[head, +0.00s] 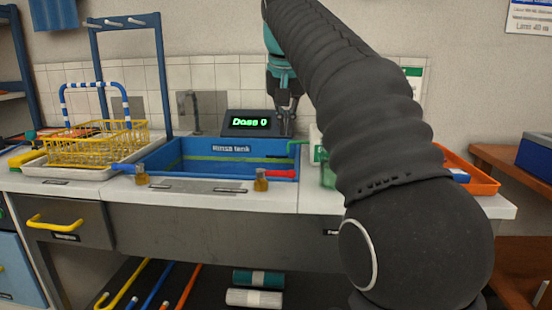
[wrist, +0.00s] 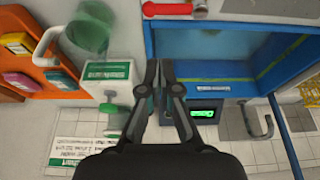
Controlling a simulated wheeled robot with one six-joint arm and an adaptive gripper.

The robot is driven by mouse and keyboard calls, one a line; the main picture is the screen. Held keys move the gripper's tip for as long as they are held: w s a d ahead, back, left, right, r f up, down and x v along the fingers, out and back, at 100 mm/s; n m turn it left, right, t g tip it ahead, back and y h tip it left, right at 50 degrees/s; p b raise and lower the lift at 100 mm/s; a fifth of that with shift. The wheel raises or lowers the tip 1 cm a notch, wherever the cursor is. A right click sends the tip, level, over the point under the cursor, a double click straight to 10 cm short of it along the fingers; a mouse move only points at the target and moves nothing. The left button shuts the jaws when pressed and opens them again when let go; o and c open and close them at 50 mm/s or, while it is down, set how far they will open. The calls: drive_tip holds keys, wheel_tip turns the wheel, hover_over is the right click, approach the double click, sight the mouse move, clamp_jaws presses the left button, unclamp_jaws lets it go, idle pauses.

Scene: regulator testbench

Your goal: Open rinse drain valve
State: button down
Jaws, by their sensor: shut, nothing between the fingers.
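The blue rinse tank (head: 165,158) is set in the white counter, with a "Rinse tank" label on its inner wall. A red lever (head: 283,174) lies sideways at its front right corner and shows at the top of the wrist view (wrist: 175,9).
A lit display (head: 249,123) and a grey tap (head: 194,112) stand behind the tank. A yellow wire basket (head: 88,150) is at left, an orange tray (head: 468,172) at right. A white labelled box (wrist: 107,72) is near my fingers.

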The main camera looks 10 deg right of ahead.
sight(277, 174)
drive_tip(key=shift+w+r, duration=0.7)
drive_tip(key=shift+w, duration=0.35)
drive_tip(key=shift+f, duration=0.1)
drive_tip(key=b+x, duration=0.3)
drive_tip(key=x, duration=0.7)
drive_tip(key=shift+f, duration=0.3)
drive_tip(key=s, duration=0.1)
drive_tip(key=s+b, duration=0.1)
drive_tip(key=shift+s+a, duration=0.25)
drive_tip(key=shift+a, duration=0.15)
drive_tip(key=shift+s+a, duration=0.2)
drive_tip(key=shift+s, duration=0.5)
